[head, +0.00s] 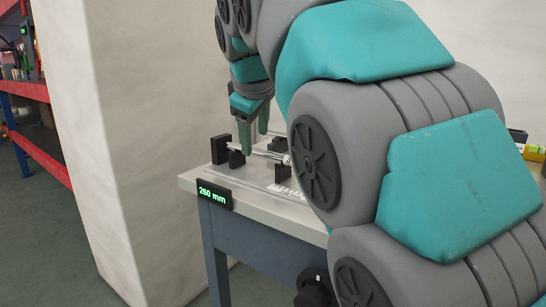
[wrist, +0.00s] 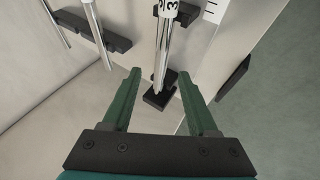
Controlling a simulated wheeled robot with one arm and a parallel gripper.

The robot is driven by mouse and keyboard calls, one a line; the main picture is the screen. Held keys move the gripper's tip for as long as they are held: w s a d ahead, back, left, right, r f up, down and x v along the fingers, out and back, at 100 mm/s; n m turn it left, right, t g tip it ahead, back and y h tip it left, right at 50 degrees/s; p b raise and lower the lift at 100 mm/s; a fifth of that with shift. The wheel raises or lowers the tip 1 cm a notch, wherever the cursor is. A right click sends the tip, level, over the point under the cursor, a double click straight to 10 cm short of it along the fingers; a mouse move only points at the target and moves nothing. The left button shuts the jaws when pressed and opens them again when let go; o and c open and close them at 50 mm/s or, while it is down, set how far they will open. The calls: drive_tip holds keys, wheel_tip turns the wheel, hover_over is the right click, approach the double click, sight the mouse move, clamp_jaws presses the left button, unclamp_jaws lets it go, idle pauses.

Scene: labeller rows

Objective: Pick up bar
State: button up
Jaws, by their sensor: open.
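A thin silver bar (head: 268,153) lies across small black supports on the table in the head view. In the wrist view a silver bar (wrist: 164,48) runs down toward the space between my fingertips, near a black support (wrist: 160,92). A label with a "3" shows at its upper end. My gripper (head: 254,142) is open above the table's left end, its green fingers pointing down. In the wrist view my gripper (wrist: 160,75) is empty, with the fingers on either side of the bar's line. I cannot tell the height gap between fingertips and bar.
Two more silver bars show at the upper left of the wrist view, one (wrist: 97,32) by a black support (wrist: 97,37). A "260 mm" display (head: 214,195) is on the edge of the table (head: 262,203). A pale pillar (head: 125,150) stands close on the left.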

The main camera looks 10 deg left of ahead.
sight(255, 150)
drive_tip(key=x, duration=0.3)
drive_tip(key=shift+f, duration=0.15)
clamp_jaws()
idle(0.3)
idle(1.0)
